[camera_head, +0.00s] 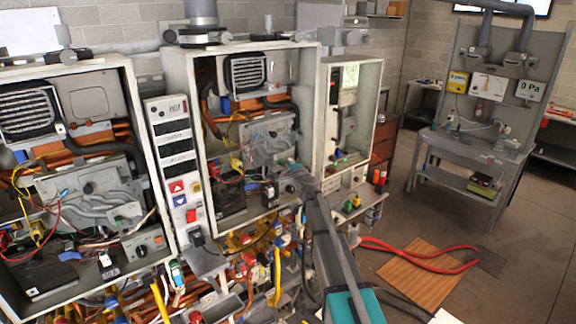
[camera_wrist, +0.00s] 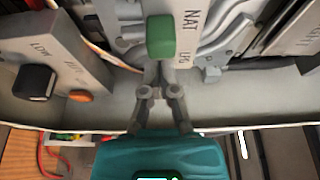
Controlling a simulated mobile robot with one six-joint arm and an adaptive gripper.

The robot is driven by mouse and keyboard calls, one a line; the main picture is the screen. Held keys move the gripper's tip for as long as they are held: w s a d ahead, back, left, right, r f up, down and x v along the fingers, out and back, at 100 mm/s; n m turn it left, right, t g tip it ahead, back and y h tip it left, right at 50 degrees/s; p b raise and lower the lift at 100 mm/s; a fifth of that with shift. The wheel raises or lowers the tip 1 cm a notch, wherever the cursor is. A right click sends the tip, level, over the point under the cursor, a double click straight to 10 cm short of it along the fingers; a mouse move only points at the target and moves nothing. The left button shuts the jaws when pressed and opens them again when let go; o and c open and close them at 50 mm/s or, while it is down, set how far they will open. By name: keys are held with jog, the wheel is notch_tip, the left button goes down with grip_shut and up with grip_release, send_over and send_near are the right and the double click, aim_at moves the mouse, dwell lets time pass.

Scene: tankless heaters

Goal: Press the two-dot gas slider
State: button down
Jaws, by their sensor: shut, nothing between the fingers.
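A green slider (camera_wrist: 161,36) sits on a grey plate (camera_wrist: 192,48) in the wrist view. The plate reads "NAT", with a second, partly cut-off word lower down. I cannot make out any dots on it. My gripper (camera_wrist: 158,76) is shut and empty, with its fingertips just below the green slider. I cannot tell whether they touch the plate. In the head view my gripper (camera_head: 300,180) reaches to the lower right part of the middle open heater (camera_head: 168,90). There the arm and gripper hide the slider.
In the wrist view, a panel with a black knob (camera_wrist: 35,82) and an orange button (camera_wrist: 80,96) stands left of my gripper. The cabinet's lower edge runs below the fingers. Other open heaters stand left (camera_head: 140,160) and right (camera_head: 372,100).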

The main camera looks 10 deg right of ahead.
jog(key=shift+w+d, duration=0.35)
jog(key=shift+d, duration=0.2)
jog(key=shift+w+d, duration=0.35)
jog(key=shift+d, duration=0.2)
jog(key=s+d, duration=0.2)
jog(key=s, duration=0.8)
jog(key=s+a+f+n+g+y+b, duration=0.2)
jog(key=s+a+f+n+g+b, duration=0.25)
jog(key=s+f+n, duration=0.35)
jog(key=s+a+f+n+g+y+b, duration=0.2)
jog(key=s+a+f+n+g+b, duration=0.4)
jog(key=f, duration=0.5)
jog(key=s+d+f+n+g+h+b, duration=0.1)
jog(key=s+d+f+g+h+b, duration=0.2)
jog(key=s+f, duration=0.5)
jog(key=s+d+f+g+h+b, duration=0.4)
jog(key=s+f, duration=0.5)
jog(key=s, duration=0.4)
jog(key=shift+s+d+f+n, duration=0.15)
jog(key=shift+s+d+n, duration=0.25)
jog(key=shift+d, duration=0.45)
